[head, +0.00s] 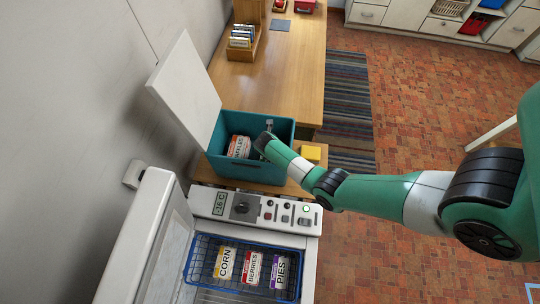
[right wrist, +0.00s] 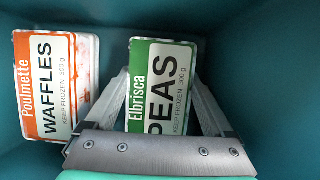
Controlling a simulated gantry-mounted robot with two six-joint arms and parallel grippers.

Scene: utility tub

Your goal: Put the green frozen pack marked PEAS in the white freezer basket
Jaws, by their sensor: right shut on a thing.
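The green and white PEAS pack (right wrist: 165,62) stands inside the teal tub (head: 270,177). My right gripper (right wrist: 158,80) is shut on it, one finger along each side. In the head view my right gripper (head: 266,143) reaches down into the tub, and the arm hides the pack. A basket of blue wire (head: 191,262) sits in the open freezer and holds CORN (head: 225,264), BERRIES (head: 251,268) and PIES (head: 278,272) packs. I cannot make out a white basket. My left gripper is not in view.
An orange and white WAFFLES pack (right wrist: 45,85) stands left of the peas in the tub; the tub's white lid (head: 185,90) is raised. The freezer's control panel (head: 255,208) lies between tub and blue basket. A yellow block (head: 311,153) sits right of the tub.

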